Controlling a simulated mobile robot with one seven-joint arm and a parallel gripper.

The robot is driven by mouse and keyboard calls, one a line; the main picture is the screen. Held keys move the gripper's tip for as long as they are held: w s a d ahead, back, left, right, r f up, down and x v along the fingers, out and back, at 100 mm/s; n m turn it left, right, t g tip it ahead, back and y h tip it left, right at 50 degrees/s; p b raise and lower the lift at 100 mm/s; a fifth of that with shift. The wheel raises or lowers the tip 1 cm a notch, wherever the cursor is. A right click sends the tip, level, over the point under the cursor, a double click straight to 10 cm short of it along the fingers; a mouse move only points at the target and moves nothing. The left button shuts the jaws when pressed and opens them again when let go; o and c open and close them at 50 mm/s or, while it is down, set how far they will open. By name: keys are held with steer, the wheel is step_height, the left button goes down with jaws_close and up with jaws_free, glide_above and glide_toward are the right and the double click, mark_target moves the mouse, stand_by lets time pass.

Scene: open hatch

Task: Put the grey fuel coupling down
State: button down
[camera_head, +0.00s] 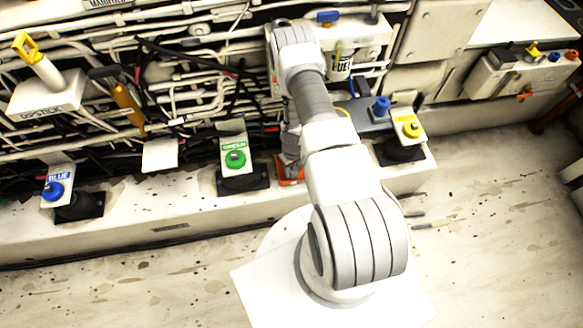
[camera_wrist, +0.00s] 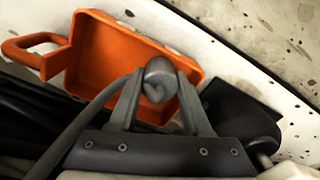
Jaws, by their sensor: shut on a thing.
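The grey fuel coupling (camera_wrist: 158,73) shows in the wrist view as a rounded end between my fingers. My gripper (camera_wrist: 161,88) is shut on it. A grey hose (camera_wrist: 88,119) runs from beside the coupling down to the lower left. Coupling and fingertips lie in front of an orange open tray (camera_wrist: 110,52) with a loop handle at its left. I cannot tell whether the coupling touches the tray floor. In the head view my arm hides the coupling and most of the tray, with only an orange bit (camera_head: 290,176) showing.
Green (camera_head: 235,159), blue (camera_head: 54,190) and yellow (camera_head: 411,129) capped fittings stand along the white ledge (camera_head: 190,209). A dark fitting (camera_wrist: 240,118) is close right of the tray. Pipes and cables crowd behind. The floor in front is open.

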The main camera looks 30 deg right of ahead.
steer(key=shift+f, duration=0.1)
steer(key=shift+c, duration=1.8)
jaws_free()
